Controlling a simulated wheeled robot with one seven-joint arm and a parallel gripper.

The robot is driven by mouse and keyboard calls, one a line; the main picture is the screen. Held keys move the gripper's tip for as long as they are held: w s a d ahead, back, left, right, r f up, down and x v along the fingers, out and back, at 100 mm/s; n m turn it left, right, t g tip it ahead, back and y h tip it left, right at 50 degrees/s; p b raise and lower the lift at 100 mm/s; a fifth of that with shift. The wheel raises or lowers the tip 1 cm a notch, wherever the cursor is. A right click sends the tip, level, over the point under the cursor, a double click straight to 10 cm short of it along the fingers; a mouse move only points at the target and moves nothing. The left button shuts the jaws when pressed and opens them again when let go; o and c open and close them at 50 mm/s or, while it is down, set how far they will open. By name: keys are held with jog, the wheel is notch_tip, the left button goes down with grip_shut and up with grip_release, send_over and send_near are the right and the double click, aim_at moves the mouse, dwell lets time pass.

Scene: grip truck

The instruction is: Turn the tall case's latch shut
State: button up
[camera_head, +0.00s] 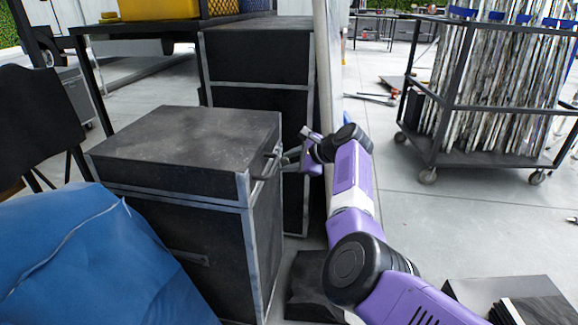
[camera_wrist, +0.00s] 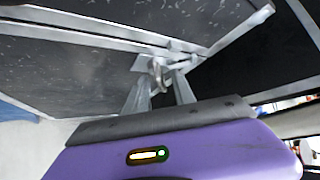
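A black case with metal edging (camera_head: 180,145) stands upright on the floor in the head view. Its lid is down, and its side and the lid seam also show in the wrist view (camera_wrist: 75,70). A small metal latch (camera_wrist: 158,75) sits at the seam on the case's right-hand side. My gripper (camera_head: 285,160) reaches to that side from the right. In the wrist view its two fingers (camera_wrist: 163,78) stand apart, one on each side of the latch. I cannot tell whether either finger touches it.
A taller black case (camera_head: 257,60) stands close behind. A blue cover (camera_head: 85,260) lies at the front left. A wheeled cart of panels (camera_head: 490,100) stands at the back right. Black boxes (camera_head: 515,295) are low at the front right. Floor between is mostly clear.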

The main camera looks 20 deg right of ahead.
jog(key=shift+w+f, duration=0.1)
jog(key=shift+w, duration=0.05)
grip_shut()
